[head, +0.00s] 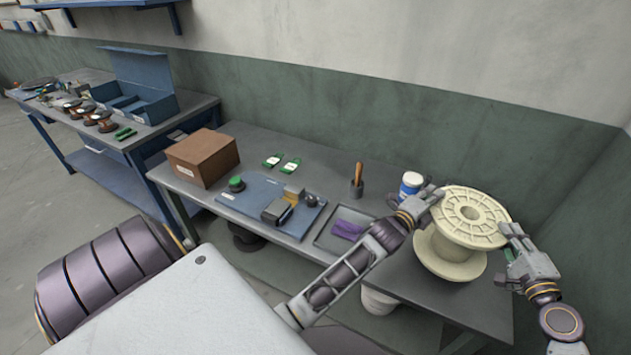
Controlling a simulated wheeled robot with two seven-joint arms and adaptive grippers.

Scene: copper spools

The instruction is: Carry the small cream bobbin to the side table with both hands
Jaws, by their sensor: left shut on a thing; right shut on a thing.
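The cream bobbin (449,257) is at the right of the head view, upright with its spoked top flange facing up. It is over the right end of the grey table; I cannot tell whether its bottom flange touches the surface. My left gripper (432,195) is shut on the left edge of the top flange. My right gripper (508,236) is shut on the right edge of the same flange. The fingertips are partly hidden against the rim. Which surface the task calls the side table is not clear; the dark grey table top (420,302) lies beneath the bobbin.
A white jar with a blue label (410,185) stands close behind my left gripper. A blue workbench (190,104) stands at far left.

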